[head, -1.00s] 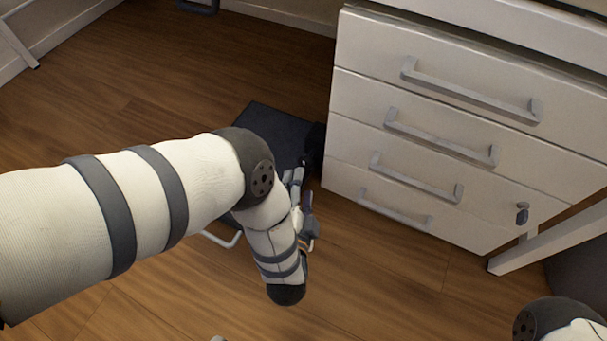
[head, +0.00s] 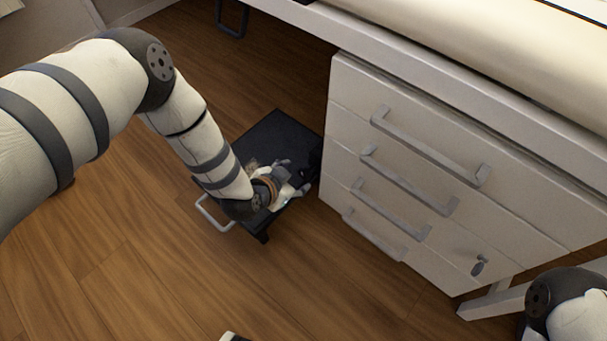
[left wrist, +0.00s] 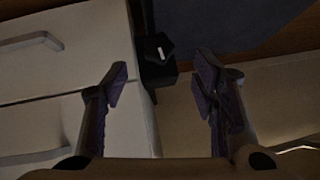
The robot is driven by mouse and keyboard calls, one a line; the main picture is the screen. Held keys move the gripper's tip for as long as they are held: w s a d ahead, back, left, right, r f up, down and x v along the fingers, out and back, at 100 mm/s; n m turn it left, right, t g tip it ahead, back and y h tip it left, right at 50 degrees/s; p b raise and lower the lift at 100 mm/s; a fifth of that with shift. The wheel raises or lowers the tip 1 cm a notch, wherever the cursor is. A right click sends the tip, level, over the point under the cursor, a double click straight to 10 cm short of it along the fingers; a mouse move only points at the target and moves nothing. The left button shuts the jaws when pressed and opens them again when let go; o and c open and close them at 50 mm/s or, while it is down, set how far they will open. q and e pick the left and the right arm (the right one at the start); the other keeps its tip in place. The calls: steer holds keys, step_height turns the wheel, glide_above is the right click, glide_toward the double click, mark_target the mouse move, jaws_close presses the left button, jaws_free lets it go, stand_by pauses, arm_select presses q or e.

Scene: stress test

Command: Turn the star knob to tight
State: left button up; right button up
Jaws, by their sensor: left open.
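The star knob (left wrist: 158,50) is a black piece with a short white mark, seen in the left wrist view. It sits on a dark block beside the white drawers, ahead of my fingers. In the head view a black shape (head: 316,158) stands there, at the platform's edge against the cabinet; its details are too dark to tell. My left gripper (head: 296,178) is open over the platform near it. In the left wrist view its fingers (left wrist: 160,70) are spread, with the knob beyond and between the tips, apart from them. My right gripper is out of view.
A dark low platform (head: 262,135) with a pale handle (head: 212,215) stands on the wooden floor. The white drawer cabinet (head: 345,110) with several grey handles rises close on its right, under a padded table (head: 470,30). Floor at the front left is clear.

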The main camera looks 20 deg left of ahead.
mark_target(303, 174)
arm_select(q)
steer(key=b+x, duration=0.1)
steer(key=x, duration=0.2)
steer(key=b+x, duration=0.1)
steer(key=x, duration=0.2)
steer(key=shift+s+f+b, duration=0.1)
steer(key=shift+f+b, duration=0.2)
steer(key=shift+b, duration=0.05)
steer(key=shift+w+f, duration=0.2)
steer(key=shift+w, duration=0.3)
steer(key=shift+r, duration=0.1)
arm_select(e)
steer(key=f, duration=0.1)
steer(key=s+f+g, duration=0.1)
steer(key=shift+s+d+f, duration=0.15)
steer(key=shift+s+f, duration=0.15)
arm_select(q)
steer(key=shift+c, duration=0.5)
